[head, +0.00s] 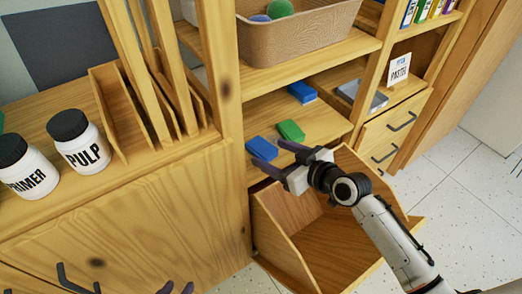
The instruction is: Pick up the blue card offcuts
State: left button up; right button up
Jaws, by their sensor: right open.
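One blue card offcut piece (262,149) lies at the front left of the middle shelf. A second blue piece (302,91) lies further back on the same shelf. A green piece (290,131) lies between them, nearer the front one. My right gripper (279,157) is open and empty at the shelf's front edge, its fingertips close to the front blue piece; I cannot tell if they touch it. Only the dark fingertips of my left gripper (176,288) show at the bottom edge, apart with nothing visible between them.
An open wooden drawer (280,238) juts out below the shelf, under my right arm. A woven basket (297,40) stands on the shelf above. Two white jars (84,148) and a wooden divider rack (108,105) stand on the left cabinet. A grey item (360,96) lies right.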

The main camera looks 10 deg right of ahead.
aim_at(261, 148)
jog(key=x, duration=0.3)
jog(key=shift+w+a+f+b, duration=0.1)
jog(key=shift+w+f+b, duration=0.05)
jog(key=shift+w+b, duration=0.2)
jog(key=c, duration=1.1)
